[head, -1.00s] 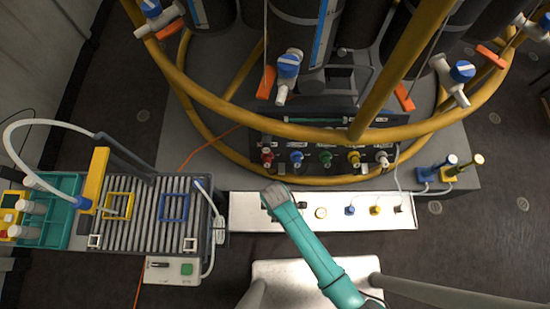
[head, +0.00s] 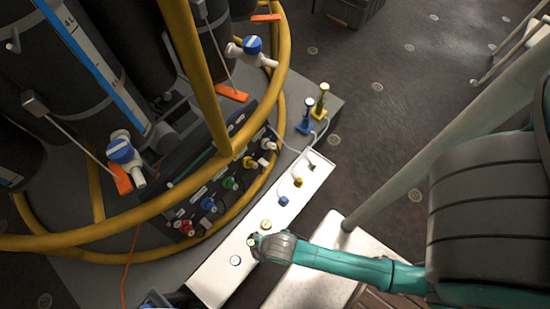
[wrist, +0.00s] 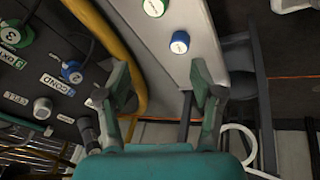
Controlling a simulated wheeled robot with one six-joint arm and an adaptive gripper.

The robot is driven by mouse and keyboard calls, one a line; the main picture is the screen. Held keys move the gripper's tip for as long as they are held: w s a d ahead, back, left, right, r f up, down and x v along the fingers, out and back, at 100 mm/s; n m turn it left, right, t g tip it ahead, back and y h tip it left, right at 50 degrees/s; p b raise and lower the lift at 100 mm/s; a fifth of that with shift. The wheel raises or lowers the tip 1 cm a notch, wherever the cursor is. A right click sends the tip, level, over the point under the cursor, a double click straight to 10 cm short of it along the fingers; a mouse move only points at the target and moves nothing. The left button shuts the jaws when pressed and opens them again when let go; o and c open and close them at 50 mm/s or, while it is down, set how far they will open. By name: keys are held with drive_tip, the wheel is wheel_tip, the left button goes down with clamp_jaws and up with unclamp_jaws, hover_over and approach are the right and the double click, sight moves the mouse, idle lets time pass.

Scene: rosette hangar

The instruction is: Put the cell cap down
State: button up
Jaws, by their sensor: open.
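A round white-topped cap with a blue ring (wrist: 180,42) stands on the white ledge, a little beyond my fingertips in the wrist view. It also shows near the ledge's lower end in the head view (head: 235,260). I cannot read its lettering, so I cannot tell for sure that it is the cell cap. My gripper (wrist: 160,82) is open, with nothing between its fingers.
The white ledge (head: 218,282) also carries a blue piece (head: 283,201) and a yellow piece (head: 298,182). Beside it is a dark panel with coloured knobs, including a green one (head: 230,184). A yellow rail (head: 150,209) curves above the panel.

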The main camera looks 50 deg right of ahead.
drive_tip(key=s+d+r+m+t, duration=0.3)
drive_tip(key=s+r+m, duration=0.1)
drive_tip(key=r, duration=0.7)
drive_tip(key=s+d+r+m+t+h, duration=0.1)
drive_tip(key=s+d+r+m+t, duration=0.2)
drive_tip(key=r, duration=0.9)
drive_tip(key=s+d+r+m+t, duration=0.3)
drive_tip(key=s+r+m+t, duration=0.1)
drive_tip(key=r, duration=0.7)
drive_tip(key=shift+s+d+r+m+t+h, duration=0.25)
drive_tip(key=shift+s+m+t+h, duration=0.15)
drive_tip(key=shift+m, duration=0.1)
